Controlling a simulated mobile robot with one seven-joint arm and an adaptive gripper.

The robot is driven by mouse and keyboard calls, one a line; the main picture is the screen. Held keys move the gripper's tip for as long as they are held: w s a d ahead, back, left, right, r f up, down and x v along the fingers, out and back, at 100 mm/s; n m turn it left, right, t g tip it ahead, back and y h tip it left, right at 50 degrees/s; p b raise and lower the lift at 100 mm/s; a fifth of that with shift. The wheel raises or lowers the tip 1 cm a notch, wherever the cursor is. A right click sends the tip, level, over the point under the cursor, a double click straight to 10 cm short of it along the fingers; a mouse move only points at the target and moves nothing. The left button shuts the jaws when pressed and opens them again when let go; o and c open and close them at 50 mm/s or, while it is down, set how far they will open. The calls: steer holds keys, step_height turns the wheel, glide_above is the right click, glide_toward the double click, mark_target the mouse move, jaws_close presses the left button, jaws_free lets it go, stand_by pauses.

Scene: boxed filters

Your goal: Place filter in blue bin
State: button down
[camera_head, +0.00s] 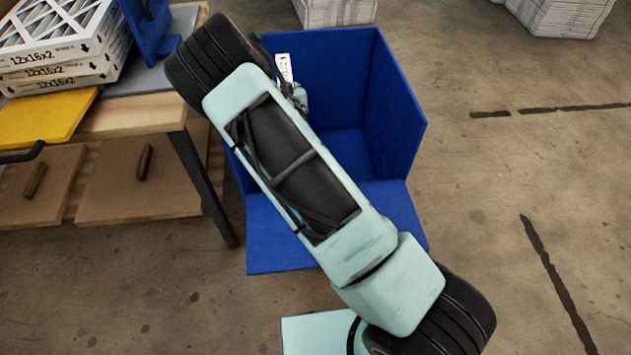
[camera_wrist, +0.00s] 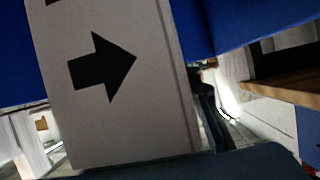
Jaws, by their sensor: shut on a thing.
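My gripper (camera_head: 299,96) shows only in part in the head view, mostly hidden behind my arm. It is shut on a filter, whose narrow white edge (camera_head: 283,68) shows just above it. In the wrist view the held filter (camera_wrist: 150,110) fills the left middle as a pale panel with a black arrow, tilted slightly. The blue bin (camera_head: 395,105) stands on the floor with a low front flap. In the head view the filter overlaps the bin's back left wall; its height above the bin floor cannot be told. Blue surfaces (camera_wrist: 235,20) show behind the filter in the wrist view.
A wooden table (camera_head: 135,115) at the left holds stacked filters (camera_head: 60,62) marked 12x16x2, a yellow panel (camera_head: 45,115) and a blue upright piece (camera_head: 150,30). White stacks (camera_head: 335,12) stand behind the bin. The floor to the right (camera_head: 540,170) is clear.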

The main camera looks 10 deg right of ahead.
step_height(320, 180, down, 8)
steer(key=b, duration=0.6)
steer(key=w+d+f+b, duration=0.4)
steer(key=d+f+b, duration=0.2)
steer(key=d+f, duration=0.6)
steer(key=shift+d+f, duration=0.35)
steer(key=shift+d, duration=0.35)
steer(key=shift+f, duration=0.1)
steer(key=c, duration=1.4)
jaws_free()
